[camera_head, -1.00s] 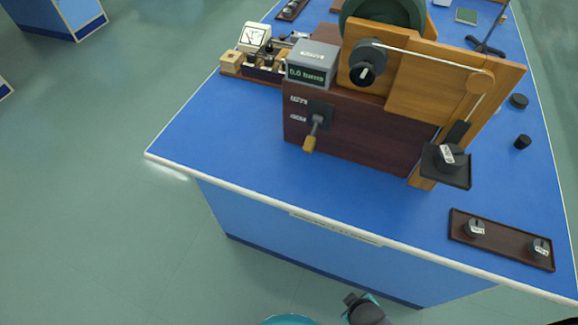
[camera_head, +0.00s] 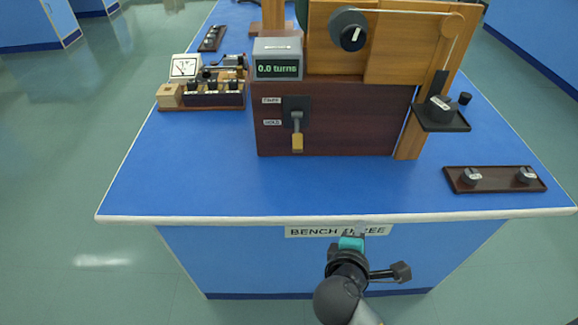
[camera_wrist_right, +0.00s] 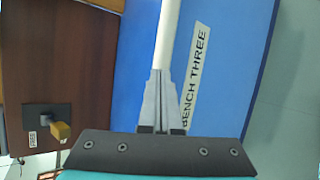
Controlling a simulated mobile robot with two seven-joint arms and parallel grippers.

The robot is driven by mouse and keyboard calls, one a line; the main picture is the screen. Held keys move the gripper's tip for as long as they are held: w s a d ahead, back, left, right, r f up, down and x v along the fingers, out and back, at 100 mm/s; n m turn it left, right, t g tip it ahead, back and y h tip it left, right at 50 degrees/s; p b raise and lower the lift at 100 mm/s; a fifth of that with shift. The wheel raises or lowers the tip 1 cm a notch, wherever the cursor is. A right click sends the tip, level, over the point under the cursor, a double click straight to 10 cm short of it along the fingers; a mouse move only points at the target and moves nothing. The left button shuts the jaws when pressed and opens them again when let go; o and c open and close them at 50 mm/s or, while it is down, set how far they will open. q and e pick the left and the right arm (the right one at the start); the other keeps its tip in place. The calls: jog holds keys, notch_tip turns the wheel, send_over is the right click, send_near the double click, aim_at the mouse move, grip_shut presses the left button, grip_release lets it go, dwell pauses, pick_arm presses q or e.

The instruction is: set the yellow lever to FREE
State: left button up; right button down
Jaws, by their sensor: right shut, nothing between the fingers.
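The yellow-tipped lever (camera_head: 297,143) is on the front face of a dark wooden box (camera_head: 340,140) on the bench. Its grey arm hangs down from a dark plate (camera_head: 297,108). A label reading FREE (camera_head: 271,100) is left of the plate, with a HOLD label (camera_head: 272,123) below it. My right gripper (camera_head: 361,229) is at the bench's front edge, below and right of the lever, apart from it. In the right wrist view its fingers (camera_wrist_right: 162,75) are shut and empty; the lever's yellow tip (camera_wrist_right: 61,131) shows at the left. My left gripper is out of view.
A display (camera_head: 278,66) reading 0.0 turns sits on the box. A weight pan (camera_head: 441,118) hangs at the right, above a dark tray (camera_head: 495,180) with two weights. A small instrument (camera_head: 203,95) stands at the left. The blue bench top is clear before the box.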

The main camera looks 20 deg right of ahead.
jog(key=w+a+r+n+t+h, duration=0.1)
jog(key=w+a+r+n+t, duration=0.25)
jog(key=n, duration=0.45)
jog(key=n+t+y, duration=0.4)
jog(key=n+t, duration=0.2)
jog(key=n, duration=0.6)
send_near(297, 132)
jog(key=s+a+f, duration=0.1)
jog(key=s+f, duration=0.3)
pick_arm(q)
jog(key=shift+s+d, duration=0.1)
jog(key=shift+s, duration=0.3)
pick_arm(e)
jog(key=shift+w+a+f, duration=0.15)
jog(key=shift+w, duration=0.1)
jog(key=x, duration=0.9)
jog(key=shift+w, duration=0.5)
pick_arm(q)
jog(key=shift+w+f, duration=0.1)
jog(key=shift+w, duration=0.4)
